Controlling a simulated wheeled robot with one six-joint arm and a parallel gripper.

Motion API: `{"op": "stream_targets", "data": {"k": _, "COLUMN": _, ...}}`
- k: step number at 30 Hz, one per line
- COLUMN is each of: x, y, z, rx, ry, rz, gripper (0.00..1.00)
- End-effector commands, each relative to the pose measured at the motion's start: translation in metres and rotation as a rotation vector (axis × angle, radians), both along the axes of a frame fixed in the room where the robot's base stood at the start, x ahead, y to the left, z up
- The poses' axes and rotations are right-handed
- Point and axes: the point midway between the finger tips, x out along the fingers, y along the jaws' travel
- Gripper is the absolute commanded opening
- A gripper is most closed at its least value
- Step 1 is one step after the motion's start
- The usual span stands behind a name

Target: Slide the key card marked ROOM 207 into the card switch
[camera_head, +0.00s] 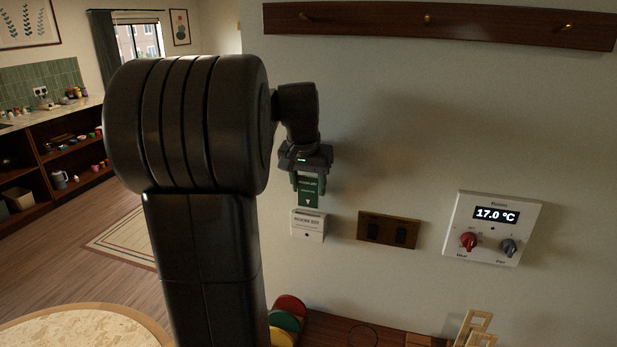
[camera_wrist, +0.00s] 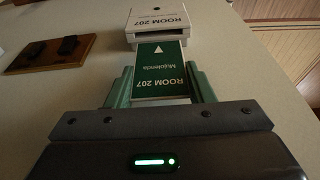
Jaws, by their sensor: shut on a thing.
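My gripper (camera_head: 308,181) is shut on the green key card (camera_head: 308,192), holding it by its side edges between the two green fingers. In the wrist view the card (camera_wrist: 162,72) reads ROOM 207, with a white arrow pointing at the white card switch (camera_wrist: 158,20). The card switch, also marked ROOM 207, is on the wall directly below the card in the head view (camera_head: 308,226). The card's leading edge is at the switch's near edge and lined up with it.
A brown plate with two dark switches (camera_head: 388,231) is on the wall just right of the card switch. Further right is a white thermostat (camera_head: 492,228) reading 17.0 °C. A wooden peg rail (camera_head: 440,25) runs above. Coloured discs (camera_head: 287,318) stand on the wooden surface below.

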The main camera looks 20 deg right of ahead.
Motion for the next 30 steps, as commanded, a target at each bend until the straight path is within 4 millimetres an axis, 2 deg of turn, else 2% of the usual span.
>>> {"op": "stream_targets", "data": {"k": 18, "x": 0.000, "y": 0.000, "z": -0.039, "rx": 0.000, "ry": 0.000, "rz": 0.000, "gripper": 0.27}}
{"op": "stream_targets", "data": {"k": 30, "x": 0.000, "y": 0.000, "z": -0.052, "rx": 0.001, "ry": 0.001, "rz": 0.000, "gripper": 0.27}}
